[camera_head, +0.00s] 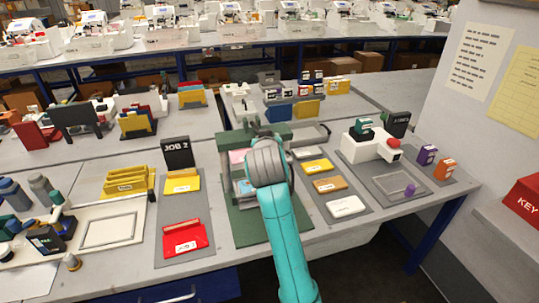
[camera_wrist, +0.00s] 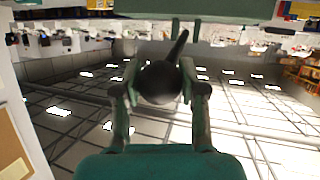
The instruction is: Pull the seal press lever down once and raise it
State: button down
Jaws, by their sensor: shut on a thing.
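The green seal press (camera_head: 229,170) stands on the table in the middle of the head view, partly hidden behind my arm. In the wrist view, a dark lever with a round knob (camera_wrist: 160,84) lies between the two fingers of my gripper (camera_wrist: 160,76), and its thin rod rises to the upper right. My gripper is shut on the knob. A green beam of the press (camera_wrist: 190,8) crosses the top of the wrist view. In the head view my wrist hides the fingers and the lever.
Yellow and white cards on a grey mat (camera_head: 334,180) lie right of the press. A white machine with a red button (camera_head: 393,143) stands farther right. A red envelope (camera_head: 184,238) and a black JOB 2 sign (camera_head: 177,152) are to the left.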

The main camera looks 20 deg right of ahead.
jog(key=w+r, duration=0.1)
jog(key=r, duration=0.1)
jog(key=w+r, duration=0.1)
jog(key=r, duration=0.1)
jog(key=w+r, duration=0.1)
jog(key=r, duration=0.1)
jog(key=shift+r, duration=0.2)
jog(key=shift+w+r, duration=0.45)
jog(key=shift+r, duration=0.2)
jog(key=c, duration=0.6)
grip_release()
jog(key=shift+c, duration=0.2)
jog(key=v, duration=1.2)
